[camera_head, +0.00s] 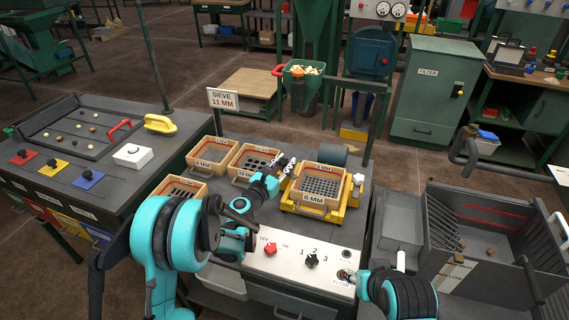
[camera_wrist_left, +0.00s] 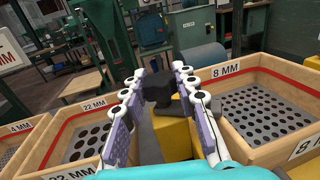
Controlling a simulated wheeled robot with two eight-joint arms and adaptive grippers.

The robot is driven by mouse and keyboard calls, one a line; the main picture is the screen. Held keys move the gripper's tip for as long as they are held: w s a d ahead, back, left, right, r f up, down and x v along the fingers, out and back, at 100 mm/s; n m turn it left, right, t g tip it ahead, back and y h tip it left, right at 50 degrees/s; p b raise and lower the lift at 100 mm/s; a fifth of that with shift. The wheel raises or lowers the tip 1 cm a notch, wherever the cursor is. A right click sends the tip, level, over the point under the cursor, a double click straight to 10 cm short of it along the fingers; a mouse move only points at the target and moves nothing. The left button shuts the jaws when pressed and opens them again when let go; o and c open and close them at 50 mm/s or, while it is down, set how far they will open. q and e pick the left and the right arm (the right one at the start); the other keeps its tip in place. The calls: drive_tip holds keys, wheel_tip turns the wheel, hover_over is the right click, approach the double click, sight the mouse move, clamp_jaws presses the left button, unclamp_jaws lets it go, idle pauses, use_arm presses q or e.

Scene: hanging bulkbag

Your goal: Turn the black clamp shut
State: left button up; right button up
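The black clamp (camera_wrist_left: 160,95) shows in the left wrist view as a dark blocky head above a yellow block, between the 22 mm and 8 mm sieve boxes. My left gripper (camera_wrist_left: 159,75) has its two fingers apart, one on each side of the clamp; I cannot tell whether they touch it. In the head view my left gripper (camera_head: 284,164) is at the left edge of the yellow sieve frame (camera_head: 290,198) and hides the clamp. The 8 mm sieve (camera_head: 322,182) sits in that frame.
The panel has a red knob (camera_head: 270,249) and a black selector knob (camera_head: 312,261). Spare sieve boxes (camera_head: 212,156) stand left of the frame. A grey roller (camera_head: 333,154) lies behind it. A dark slatted bin (camera_head: 480,235) stands to the right.

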use_arm(q)
clamp_jaws()
drive_tip(key=n+t+y, duration=0.1)
drive_tip(key=n+y, duration=0.1)
drive_tip(key=n+t+y, duration=0.1)
drive_tip(key=y, duration=0.2)
drive_tip(key=shift+d+n+y, duration=0.1)
drive_tip(key=shift+n+y, duration=0.2)
drive_tip(key=shift+n, duration=0.1)
drive_tip(key=shift+n+y, duration=0.9)
drive_tip(key=shift+y, duration=0.9)
drive_tip(key=shift+a, duration=0.2)
